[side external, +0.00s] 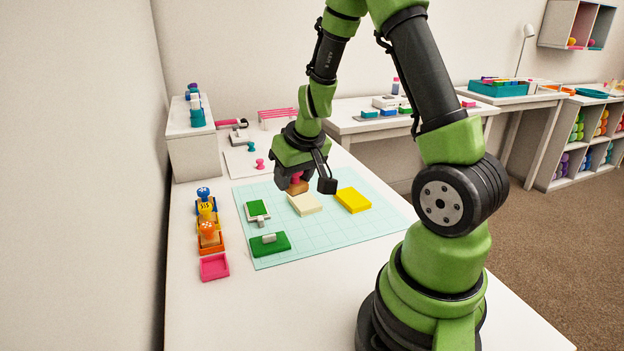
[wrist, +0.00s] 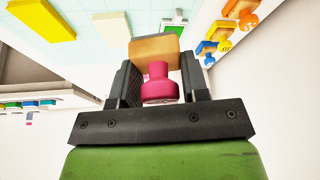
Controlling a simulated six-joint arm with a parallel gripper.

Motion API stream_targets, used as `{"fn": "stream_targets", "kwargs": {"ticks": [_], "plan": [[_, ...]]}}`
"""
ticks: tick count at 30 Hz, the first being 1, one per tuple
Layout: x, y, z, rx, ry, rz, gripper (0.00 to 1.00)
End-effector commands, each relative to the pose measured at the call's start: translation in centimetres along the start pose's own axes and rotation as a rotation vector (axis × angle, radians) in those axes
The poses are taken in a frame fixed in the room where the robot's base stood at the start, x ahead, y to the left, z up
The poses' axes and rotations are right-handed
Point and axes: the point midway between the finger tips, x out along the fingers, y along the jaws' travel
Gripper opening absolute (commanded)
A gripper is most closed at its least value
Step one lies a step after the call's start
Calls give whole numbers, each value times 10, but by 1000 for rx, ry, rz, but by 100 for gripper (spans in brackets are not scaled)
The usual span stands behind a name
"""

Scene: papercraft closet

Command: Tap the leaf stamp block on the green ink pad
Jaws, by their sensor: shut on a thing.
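My gripper (wrist: 158,92) is shut on a stamp block with a pink knob handle (wrist: 158,80) and a tan block (wrist: 155,48). In the side view, my gripper (side external: 297,174) holds the stamp block (side external: 297,188) just above the far part of the cutting mat, beside a cream slab. Its stamping face is hidden, so no leaf shows.
The pale teal mat (side external: 330,236) bears a cream slab (side external: 304,204), a yellow slab (side external: 353,200) and a green piece with a white grip (side external: 270,244). Several colored stamps (side external: 208,222) and a pink tray (side external: 214,267) line the left. A white box (side external: 190,150) stands behind.

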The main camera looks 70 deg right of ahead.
Motion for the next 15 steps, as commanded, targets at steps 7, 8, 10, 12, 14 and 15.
{"fn": "stream_targets", "kwargs": {"ticks": [7,8,10,12,14,15], "plan": [[-27,-62,-12,-470,-10,-183,13],[-26,-65,-16,-510,-14,-198,13],[-21,-69,-25,-578,-20,-223,13],[-15,-70,-34,-629,-26,-243,13],[-8,-70,-43,-668,-28,-259,13],[-3,-70,-50,-694,-29,-269,13]]}}
